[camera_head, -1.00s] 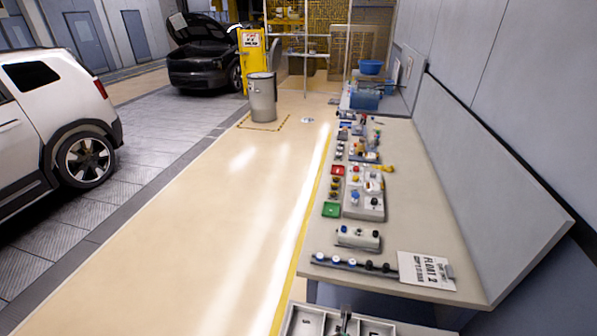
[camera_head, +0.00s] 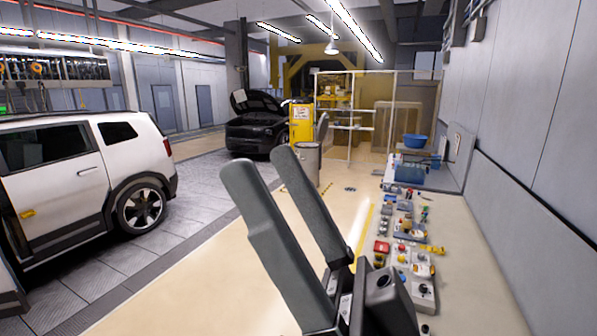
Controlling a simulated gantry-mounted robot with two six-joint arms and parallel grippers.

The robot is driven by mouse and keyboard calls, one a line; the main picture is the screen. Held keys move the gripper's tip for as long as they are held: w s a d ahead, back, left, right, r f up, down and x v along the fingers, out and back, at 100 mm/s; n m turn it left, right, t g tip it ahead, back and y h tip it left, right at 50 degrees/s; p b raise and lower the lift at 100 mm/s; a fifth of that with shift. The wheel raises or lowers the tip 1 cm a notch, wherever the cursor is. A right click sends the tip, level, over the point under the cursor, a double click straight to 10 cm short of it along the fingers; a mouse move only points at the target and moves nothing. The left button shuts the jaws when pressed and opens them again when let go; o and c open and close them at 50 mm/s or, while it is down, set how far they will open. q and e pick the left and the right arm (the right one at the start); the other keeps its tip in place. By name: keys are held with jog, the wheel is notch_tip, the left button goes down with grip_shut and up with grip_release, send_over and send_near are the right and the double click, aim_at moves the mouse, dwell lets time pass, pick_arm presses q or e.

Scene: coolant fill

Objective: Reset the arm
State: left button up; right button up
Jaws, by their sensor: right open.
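My right gripper (camera_head: 265,168) is raised large in the lower middle of the head view. Its two long grey fingers point up and to the left, spread apart with nothing between them. It is open and touches nothing that I can see. Its dark wrist part (camera_head: 385,300) hides the near left part of the workbench. My left gripper is not in view.
A grey bin (camera_head: 307,164) and a yellow cabinet (camera_head: 302,124) stand behind the gripper. A white car (camera_head: 75,180) is at left, a black car (camera_head: 257,131) beyond.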

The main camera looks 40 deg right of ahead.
jog(key=d+h, duration=0.1)
jog(key=h, duration=0.2)
jog(key=w+d+m+h, duration=0.1)
jog(key=h, duration=0.2)
jog(key=d+h, duration=0.1)
jog(key=h, duration=0.2)
jog(key=shift+w+d+r+m+h, duration=0.1)
jog(key=shift+w+r+m+h, duration=0.1)
jog(key=shift+w+m+h, duration=0.15)
jog(key=shift+r+h, duration=0.1)
jog(key=shift+h, duration=0.15)
